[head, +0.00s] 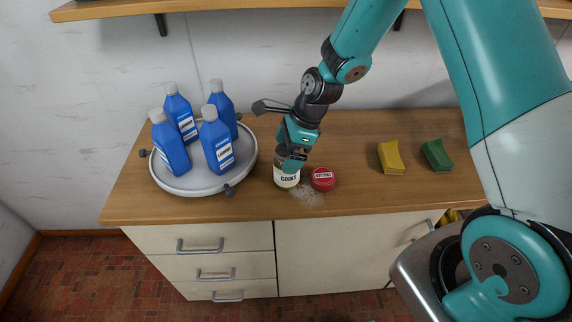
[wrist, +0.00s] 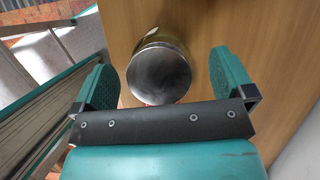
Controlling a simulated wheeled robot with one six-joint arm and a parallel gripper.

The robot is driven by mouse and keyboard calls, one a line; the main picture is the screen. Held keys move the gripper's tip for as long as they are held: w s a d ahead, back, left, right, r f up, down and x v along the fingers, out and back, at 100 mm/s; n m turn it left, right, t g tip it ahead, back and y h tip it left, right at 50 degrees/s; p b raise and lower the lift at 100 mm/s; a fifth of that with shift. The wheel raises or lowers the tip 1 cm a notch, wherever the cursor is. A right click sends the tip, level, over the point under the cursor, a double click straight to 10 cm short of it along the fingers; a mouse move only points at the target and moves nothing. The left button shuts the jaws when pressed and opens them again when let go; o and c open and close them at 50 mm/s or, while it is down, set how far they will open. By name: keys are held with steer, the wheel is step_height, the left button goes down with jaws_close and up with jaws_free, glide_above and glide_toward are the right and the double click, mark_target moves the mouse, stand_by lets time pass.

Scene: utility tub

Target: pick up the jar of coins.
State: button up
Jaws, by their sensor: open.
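The jar of coins (head: 286,179) stands upright on the wooden counter, with a pale label that seems to read COINS. My gripper (head: 293,160) is right at the jar's top and hides its upper part in the head view. In the wrist view the jar's round grey metal lid (wrist: 159,76) shows between the two fingers of my open gripper (wrist: 162,74). A gap shows on each side of the lid, wider on the right. Neither finger appears to touch the jar.
A red-lidded container (head: 322,179) stands close to the jar's right, with pale grains (head: 307,193) spilled in front. A round grey tray (head: 196,185) with several blue bottles (head: 219,148) is to the left. Yellow (head: 391,158) and green (head: 437,155) blocks lie farther right. A shelf (head: 250,6) runs above.

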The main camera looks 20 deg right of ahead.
steer(key=shift+x, duration=1.2)
steer(key=c, duration=1.4)
steer(key=shift+r, duration=0.1)
